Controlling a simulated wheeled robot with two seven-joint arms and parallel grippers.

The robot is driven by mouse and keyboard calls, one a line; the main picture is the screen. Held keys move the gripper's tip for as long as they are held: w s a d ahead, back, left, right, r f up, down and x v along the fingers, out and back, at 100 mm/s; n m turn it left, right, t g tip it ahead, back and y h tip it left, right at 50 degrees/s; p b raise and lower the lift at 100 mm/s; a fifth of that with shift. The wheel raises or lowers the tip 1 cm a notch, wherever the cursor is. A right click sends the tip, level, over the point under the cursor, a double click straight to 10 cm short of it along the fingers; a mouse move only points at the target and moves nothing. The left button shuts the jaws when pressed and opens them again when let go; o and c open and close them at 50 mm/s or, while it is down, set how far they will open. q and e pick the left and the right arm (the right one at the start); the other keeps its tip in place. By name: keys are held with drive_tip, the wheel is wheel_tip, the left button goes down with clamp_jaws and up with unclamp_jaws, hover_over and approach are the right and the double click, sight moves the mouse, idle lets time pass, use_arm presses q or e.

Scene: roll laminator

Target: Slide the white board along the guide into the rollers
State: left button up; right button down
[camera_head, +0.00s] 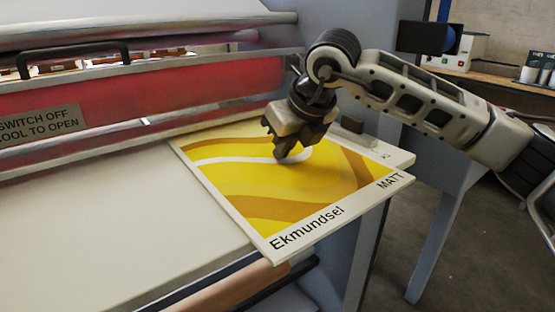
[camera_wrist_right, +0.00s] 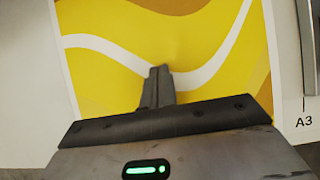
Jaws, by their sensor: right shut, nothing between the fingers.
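The white board (camera_head: 300,240) carries a yellow wavy print with the words "Ekmundsel" and "MATT" along its near edge. It lies flat on the feed table (camera_head: 130,235), its near corner sticking out past the table's front edge. Its far edge lies close to the rollers (camera_head: 200,130). The guide (camera_head: 358,132) is a grey block on the right side, marked A3; it also shows in the right wrist view (camera_wrist_right: 308,40). My right gripper (camera_head: 281,157) is shut and empty, fingertips down at the printed face; I cannot tell if they touch. My left gripper is out of view.
A red machine cover (camera_head: 170,85) with a black handle (camera_head: 75,55) and a "switch off" label (camera_head: 38,126) stands behind the table. A bench with a device (camera_head: 465,50) is at the back right. The left of the table is bare.

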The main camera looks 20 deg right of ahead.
sight(297, 153)
drive_tip(key=shift+f+b, duration=0.1)
drive_tip(key=shift+b, duration=0.2)
idle(0.5)
drive_tip(key=shift+s+f+b, duration=0.1)
drive_tip(key=shift+f+b, duration=0.2)
idle(1.1)
drive_tip(key=shift+d, duration=0.1)
drive_tip(key=shift+w+d, duration=0.3)
drive_tip(key=shift+d, duration=0.55)
drive_tip(key=shift+w+d, duration=0.2)
drive_tip(key=shift+d, duration=0.3)
drive_tip(key=shift+w+d, duration=0.15)
drive_tip(key=shift+d, duration=0.3)
drive_tip(key=shift+r, duration=0.1)
drive_tip(key=shift+w+d, duration=0.25)
drive_tip(key=shift+d, duration=0.3)
drive_tip(key=shift+r, duration=0.1)
